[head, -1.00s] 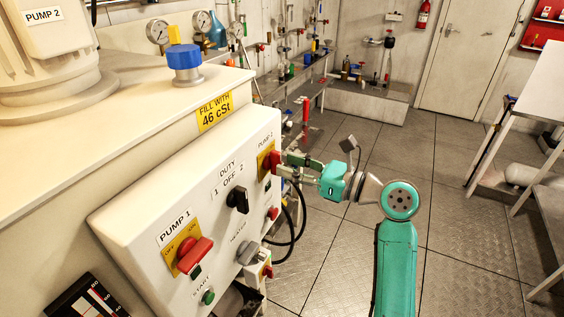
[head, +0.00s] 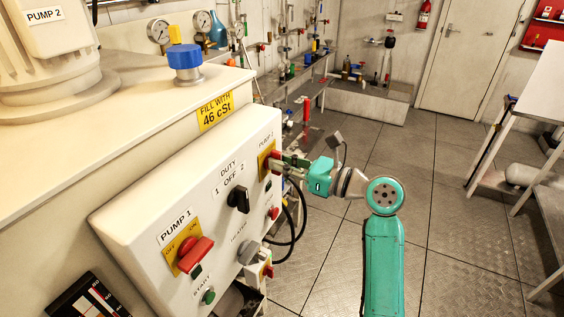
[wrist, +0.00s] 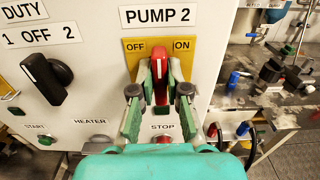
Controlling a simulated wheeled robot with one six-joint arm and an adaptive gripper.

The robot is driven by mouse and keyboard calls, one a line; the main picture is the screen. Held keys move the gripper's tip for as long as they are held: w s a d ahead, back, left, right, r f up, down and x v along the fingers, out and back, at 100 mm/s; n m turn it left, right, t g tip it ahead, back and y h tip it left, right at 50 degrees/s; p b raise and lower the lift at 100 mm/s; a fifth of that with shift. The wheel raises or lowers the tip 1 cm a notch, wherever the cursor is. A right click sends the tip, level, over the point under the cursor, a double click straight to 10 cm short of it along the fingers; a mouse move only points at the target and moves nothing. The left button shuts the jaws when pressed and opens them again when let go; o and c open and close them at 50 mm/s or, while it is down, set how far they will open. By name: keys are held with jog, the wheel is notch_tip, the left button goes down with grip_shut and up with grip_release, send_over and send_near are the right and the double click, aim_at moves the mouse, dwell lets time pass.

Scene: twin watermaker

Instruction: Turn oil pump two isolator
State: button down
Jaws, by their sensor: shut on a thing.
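The pump 2 isolator (wrist: 160,74) is a red handle on a yellow OFF/ON plate (wrist: 185,58), under the "PUMP 2" label in the wrist view. Its handle looks roughly upright, between the two words. My gripper (wrist: 160,82) is shut on the handle, one finger on each side; the fingers hide parts of it. In the head view the isolator (head: 274,163) is at the right end of the white panel, with my gripper (head: 281,162) reaching it from the right.
The white control panel (head: 150,205) also carries the red pump 1 isolator (head: 195,254), the black duty switch (head: 239,200) and the red stop button (head: 273,213). Black hoses (head: 300,215) hang beside the panel.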

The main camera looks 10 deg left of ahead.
jog(key=n, duration=1.3)
jog(key=shift+s+a+f+n, duration=0.1)
jog(key=shift+s+f+n, duration=0.2)
jog(key=shift+s+n, duration=0.1)
jog(key=shift+f+n, duration=0.15)
jog(key=shift+n, duration=1.95)
jog(key=c, duration=1.2)
grip_release()
jog(key=shift+o, duration=0.2)
